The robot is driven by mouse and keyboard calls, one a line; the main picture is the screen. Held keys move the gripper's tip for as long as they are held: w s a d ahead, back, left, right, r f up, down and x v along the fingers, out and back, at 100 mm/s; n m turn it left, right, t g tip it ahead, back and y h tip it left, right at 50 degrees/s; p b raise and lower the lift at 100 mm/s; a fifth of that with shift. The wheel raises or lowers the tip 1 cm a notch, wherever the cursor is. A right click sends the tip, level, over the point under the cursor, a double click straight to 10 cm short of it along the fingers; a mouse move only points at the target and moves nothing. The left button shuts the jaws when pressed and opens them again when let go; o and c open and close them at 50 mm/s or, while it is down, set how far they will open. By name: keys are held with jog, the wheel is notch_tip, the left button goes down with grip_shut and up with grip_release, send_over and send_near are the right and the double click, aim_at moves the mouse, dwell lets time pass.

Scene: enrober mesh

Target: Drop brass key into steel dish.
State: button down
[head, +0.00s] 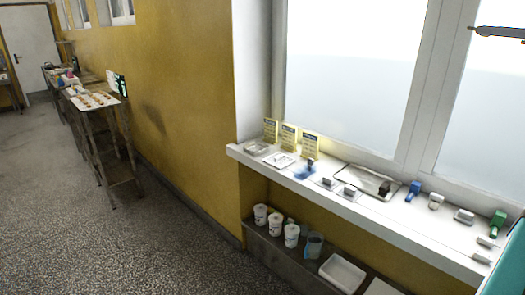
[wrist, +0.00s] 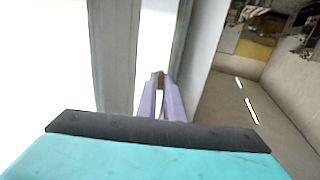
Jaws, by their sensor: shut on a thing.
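My gripper (wrist: 160,84) shows in the wrist view as two lavender fingers, shut on a small brownish piece, the brass key (wrist: 159,79), at their tips. Its full shape is hidden between the fingers. In the head view, the gripper (head: 484,30) appears to be the grey form at the top right edge, high in front of the window and well above the sill. A small shallow greyish dish (head: 257,149) sits at the left end of the sill and may be the steel dish; I cannot be sure. No dish shows in the wrist view.
The white sill (head: 335,198) holds yellow cards (head: 289,137), a metal-rimmed tray (head: 352,174), a blue item (head: 414,190), a green item (head: 497,222) and several small blocks. White cups (head: 275,224) and a white bin (head: 342,272) stand on the ledge below. Open floor lies left.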

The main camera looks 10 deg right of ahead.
jog(key=shift+f, duration=0.1)
jog(key=w+a+f+n+g+y, duration=0.15)
jog(key=w+a+f, duration=0.25)
jog(key=a+f, duration=0.5)
jog(key=w+a+f+n+y, duration=0.15)
jog(key=w+a+f, duration=0.3)
jog(key=f, duration=0.95)
jog(key=w+a+f+n+g+y, duration=0.1)
jog(key=w+a+f+y, duration=0.25)
jog(key=a+f, duration=0.55)
jog(key=s+a+f+n+g+y, duration=0.2)
jog(key=s+a+f, duration=0.1)
jog(key=a+f, duration=1.1)
jog(key=s+a+f+n+g+y, duration=0.2)
jog(key=s+a+f, duration=0.2)
jog(key=a+f, duration=1.1)
jog(key=shift+a+f, duration=0.25)
jog(key=shift+f, duration=0.1)
jog(key=shift+g, duration=0.25)
jog(key=shift+s, duration=0.15)
